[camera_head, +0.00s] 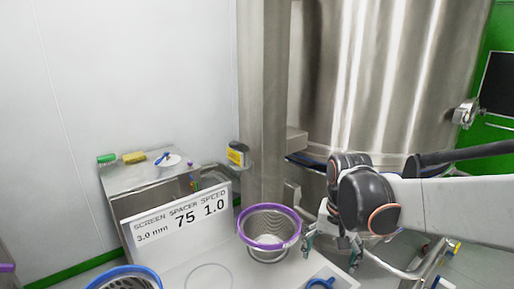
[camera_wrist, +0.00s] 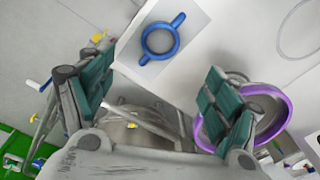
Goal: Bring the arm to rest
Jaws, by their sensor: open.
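My arm (camera_head: 455,208) reaches in from the right in the head view. My gripper (camera_head: 332,249) hangs at its end, near the right edge of the white worktop and just right of the purple-rimmed mesh basket (camera_head: 270,212). In the wrist view the two teal-padded fingers of my gripper (camera_wrist: 156,88) stand wide apart with nothing between the pads. The purple rim (camera_wrist: 283,110) shows behind the right finger, which partly hides it. I cannot tell from this view whether they touch.
A blue two-handled ring (camera_wrist: 177,47) lies on the worktop (camera_head: 190,262). A blue-rimmed basket (camera_head: 128,274) stands front left, beside a sign reading 75 and 1.0 (camera_head: 183,218). A large steel vessel (camera_head: 385,80) stands behind my arm. Yellow-ended metal framing (camera_head: 432,265) is below right.

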